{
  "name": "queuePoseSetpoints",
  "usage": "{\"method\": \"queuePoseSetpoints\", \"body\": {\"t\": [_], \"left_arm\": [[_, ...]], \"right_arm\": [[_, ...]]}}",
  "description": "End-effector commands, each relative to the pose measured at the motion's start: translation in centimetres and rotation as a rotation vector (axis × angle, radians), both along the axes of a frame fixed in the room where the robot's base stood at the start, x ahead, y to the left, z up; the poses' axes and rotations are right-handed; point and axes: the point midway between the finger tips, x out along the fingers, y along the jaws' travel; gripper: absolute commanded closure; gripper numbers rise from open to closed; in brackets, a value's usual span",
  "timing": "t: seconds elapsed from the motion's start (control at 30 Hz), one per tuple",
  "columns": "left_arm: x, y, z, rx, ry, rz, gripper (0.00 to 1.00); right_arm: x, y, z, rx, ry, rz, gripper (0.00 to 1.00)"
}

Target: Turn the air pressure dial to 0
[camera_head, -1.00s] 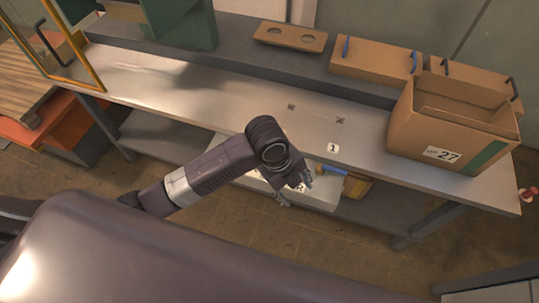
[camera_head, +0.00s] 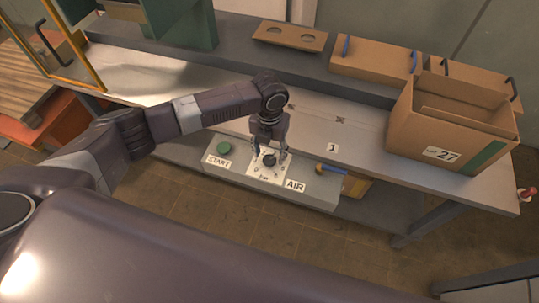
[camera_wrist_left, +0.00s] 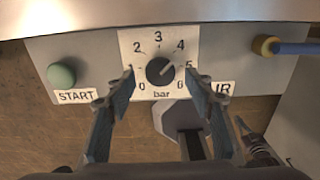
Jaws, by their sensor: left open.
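The air pressure dial is a dark round knob (camera_wrist_left: 160,71) on a white plate with a scale from 0 to 6 and the word bar. In the left wrist view its pointer seems to face up and right, between 4 and 5. The dial also shows in the head view (camera_head: 269,159), beside the AIR label (camera_head: 295,185). My left gripper (camera_head: 270,149) is open just above the dial. My right gripper is not in view.
A green START button (camera_head: 224,148) is left of the dial on the same grey panel. A blue-handled valve (camera_head: 331,169) is at its right. The workbench (camera_head: 365,135) above holds an open cardboard box (camera_head: 440,130) at the right.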

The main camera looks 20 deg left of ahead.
Motion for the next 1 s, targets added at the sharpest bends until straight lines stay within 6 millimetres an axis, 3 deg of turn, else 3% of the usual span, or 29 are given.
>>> {"method": "queuePoseSetpoints", "body": {"t": [0.2, 0.47, 0.87, 1.0], "left_arm": [[0.0, 0.0, -2.0, 0.0, -0.001, 0.001, 0.51], [0.0, 0.0, -2.2, 0.0, -0.002, 0.0, 0.51], [0.0, 0.0, -2.1, 0.0, -0.002, 0.001, 0.93], [0.1, 0.0, -2.1, 0.0, -0.002, 0.005, 0.93]], "right_arm": [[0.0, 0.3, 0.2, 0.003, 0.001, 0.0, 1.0], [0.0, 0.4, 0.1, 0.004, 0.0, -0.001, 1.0], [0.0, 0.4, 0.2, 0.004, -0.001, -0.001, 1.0], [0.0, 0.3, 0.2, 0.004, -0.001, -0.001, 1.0]]}}
